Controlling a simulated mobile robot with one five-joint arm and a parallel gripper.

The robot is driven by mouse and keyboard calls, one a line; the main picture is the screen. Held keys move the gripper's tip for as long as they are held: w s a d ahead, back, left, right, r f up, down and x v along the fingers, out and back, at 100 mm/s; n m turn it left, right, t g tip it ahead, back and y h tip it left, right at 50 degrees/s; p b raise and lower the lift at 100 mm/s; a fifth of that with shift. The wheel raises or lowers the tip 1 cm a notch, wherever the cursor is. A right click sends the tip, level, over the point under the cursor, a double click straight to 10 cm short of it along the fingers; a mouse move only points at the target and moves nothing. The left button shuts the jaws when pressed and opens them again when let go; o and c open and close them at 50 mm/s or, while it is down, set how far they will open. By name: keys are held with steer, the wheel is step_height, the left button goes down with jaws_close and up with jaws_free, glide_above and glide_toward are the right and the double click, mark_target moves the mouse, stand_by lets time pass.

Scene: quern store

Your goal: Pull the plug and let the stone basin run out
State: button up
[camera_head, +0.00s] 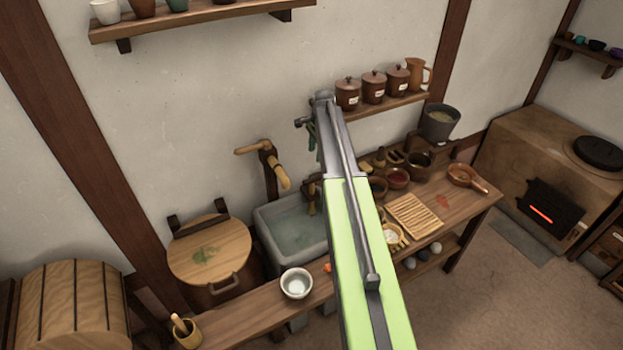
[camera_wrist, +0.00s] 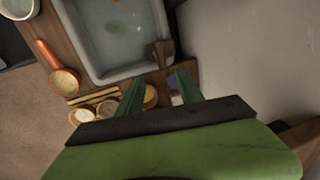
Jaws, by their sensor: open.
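The stone basin (camera_head: 266,243) is grey, set into the wooden counter, and holds greenish water (camera_head: 297,232). My arm hides its right part. In the wrist view the basin's rim (camera_wrist: 97,75) and water (camera_wrist: 118,38) fill the upper middle. A small pale spot shows in the water, too blurred to name as the plug. A brown wooden spout (camera_wrist: 160,52) stands at the basin's edge; it also shows in the head view (camera_head: 311,198). My gripper (camera_wrist: 160,88) is open and empty, its dark green fingers beside the spout. In the head view my gripper (camera_head: 312,138) is small and partly hidden.
A wooden pump handle (camera_head: 281,176) juts from the wall behind the basin. A white bowl (camera_head: 296,283) stands at the counter's front. A lidded tub (camera_head: 210,252) is left of the basin. A ladle (camera_wrist: 58,72) and several small dishes lie near my fingers. A shelf (camera_head: 385,106) holds jars.

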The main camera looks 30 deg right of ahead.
mark_target(311, 179)
steer(key=w+f+b, duration=0.1)
steer(key=f+b, duration=0.4)
steer(key=w+f+b, duration=0.1)
steer(key=f+b, duration=0.4)
steer(key=f, duration=0.1)
steer(key=w+f+b, duration=0.1)
steer(key=f+b, duration=0.4)
steer(key=shift+w+f+b, duration=0.15)
steer(key=shift+f+b, duration=0.15)
steer(key=shift+b, duration=0.1)
steer(key=shift+r, duration=0.15)
jaws_close()
steer(key=shift+a, duration=0.1)
